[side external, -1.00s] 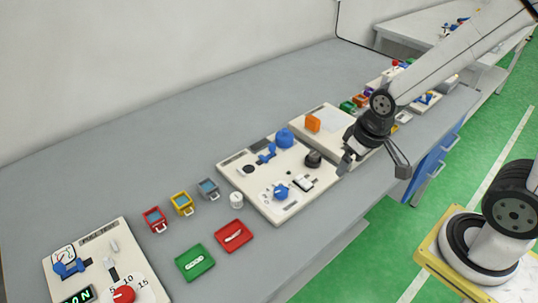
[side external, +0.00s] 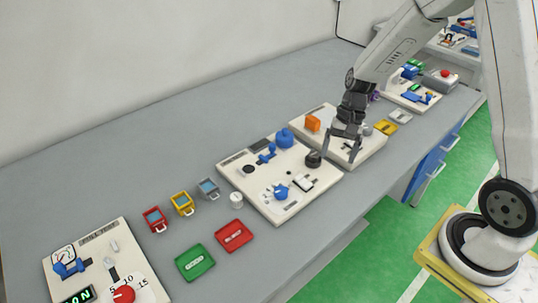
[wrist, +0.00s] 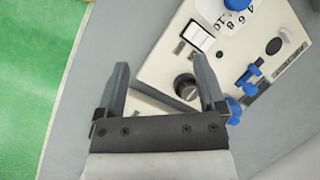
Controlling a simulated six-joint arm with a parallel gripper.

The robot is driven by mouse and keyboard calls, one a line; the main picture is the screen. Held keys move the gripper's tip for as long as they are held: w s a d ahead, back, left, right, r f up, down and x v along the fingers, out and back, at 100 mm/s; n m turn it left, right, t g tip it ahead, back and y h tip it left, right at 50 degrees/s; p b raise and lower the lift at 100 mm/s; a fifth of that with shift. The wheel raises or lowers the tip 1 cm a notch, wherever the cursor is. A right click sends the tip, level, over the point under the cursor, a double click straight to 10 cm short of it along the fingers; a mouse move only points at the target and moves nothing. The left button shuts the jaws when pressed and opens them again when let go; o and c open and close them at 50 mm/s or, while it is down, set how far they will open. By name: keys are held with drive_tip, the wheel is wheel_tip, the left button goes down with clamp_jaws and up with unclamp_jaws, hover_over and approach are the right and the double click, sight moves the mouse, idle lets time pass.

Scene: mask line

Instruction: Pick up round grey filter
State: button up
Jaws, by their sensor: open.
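A dark grey round piece (side external: 313,159) stands on the pale panel (side external: 243,179) in the side view. It also shows in the wrist view (wrist: 186,87), between my fingers' lines and beyond a gap. I cannot tell whether it is the filter or a knob. A small light grey rounded thing (side external: 367,129) shows just right of my gripper in the side view, partly hidden. A small whitish cylinder (side external: 236,199) stands on the table left of the panel. My gripper (side external: 340,154) is open and empty, pointing down above the boards, right of the dark piece.
Blue fittings (side external: 285,138) and a switch (side external: 303,183) stand up from the panel. Red (side external: 234,248) and green (side external: 195,275) trays lie at the front left. Free table lies along the wall.

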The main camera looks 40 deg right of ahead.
sight(315, 153)
drive_tip(key=w+d+f+m+y, duration=0.1)
drive_tip(key=m, duration=0.1)
drive_tip(key=w+d+f+m+y, duration=0.1)
drive_tip(key=w+d+m+y, duration=0.1)
drive_tip(key=w+d+f+m+y, duration=0.1)
drive_tip(key=w+m+y, duration=0.1)
drive_tip(key=shift+d+f+t, duration=0.2)
drive_tip(key=shift+f+t, duration=0.1)
drive_tip(key=w+d+m+y, duration=0.1)
drive_tip(key=d+f+m+t+y, duration=0.1)
drive_tip(key=d, duration=0.1)
drive_tip(key=w+d+f+m+t+y, duration=0.1)
drive_tip(key=shift+w+d+m, duration=0.2)
drive_tip(key=shift+w+m, duration=0.15)
drive_tip(key=shift+m, duration=0.05)
drive_tip(key=shift+w+d+f+m+t+y, duration=0.25)
drive_tip(key=shift+d+m+t+y, duration=0.25)
drive_tip(key=shift+d+t+y, duration=0.15)
drive_tip(key=shift+x, duration=3.95)
drive_tip(key=shift+w, duration=0.1)
clamp_jaws()
